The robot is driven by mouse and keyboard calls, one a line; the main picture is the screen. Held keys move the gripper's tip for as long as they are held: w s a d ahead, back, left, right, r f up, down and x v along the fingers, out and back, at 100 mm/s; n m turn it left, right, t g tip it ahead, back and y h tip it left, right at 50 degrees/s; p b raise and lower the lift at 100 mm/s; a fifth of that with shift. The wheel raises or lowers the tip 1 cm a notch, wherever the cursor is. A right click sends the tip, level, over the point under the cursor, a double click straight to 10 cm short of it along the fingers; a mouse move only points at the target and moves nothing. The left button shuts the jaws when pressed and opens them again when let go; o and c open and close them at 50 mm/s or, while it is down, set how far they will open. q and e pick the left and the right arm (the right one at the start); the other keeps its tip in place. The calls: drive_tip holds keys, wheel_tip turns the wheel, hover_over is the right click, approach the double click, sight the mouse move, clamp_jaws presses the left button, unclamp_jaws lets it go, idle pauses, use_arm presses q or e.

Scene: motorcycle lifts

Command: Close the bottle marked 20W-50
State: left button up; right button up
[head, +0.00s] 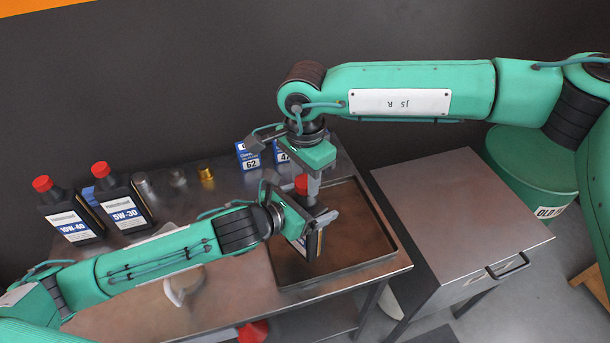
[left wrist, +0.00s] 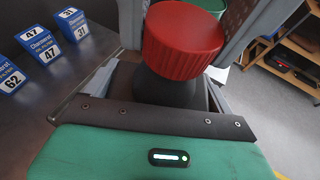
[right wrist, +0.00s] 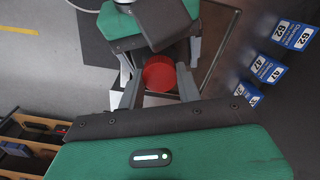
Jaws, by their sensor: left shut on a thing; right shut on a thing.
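The dark bottle (head: 313,243) stands in a shallow tray, partly hidden by my left gripper (head: 318,218); its label shows only in part and the marking is not readable. My left gripper is shut on the bottle's body from the left. The red cap (head: 301,184) sits on top of the bottle's dark neck; it also shows large in the left wrist view (left wrist: 183,40). My right gripper (head: 303,181) points down from above and is shut on the cap, with a finger on each side in the right wrist view (right wrist: 160,75). I cannot tell how tightly the cap is seated.
The dark tray (head: 375,235) lies on the metal table's right end. Bottles marked 10W-40 (head: 72,215) and 5W-30 (head: 122,203) stand at the left. Blue filter boxes (head: 247,156) are behind the tray. A metal cabinet (head: 460,220) and green drum (head: 530,170) stand right.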

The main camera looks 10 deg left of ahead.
drive_tip(key=o, duration=1.2)
drive_tip(key=shift+c, duration=0.2)
wheel_tip(320, 180, up, 12)
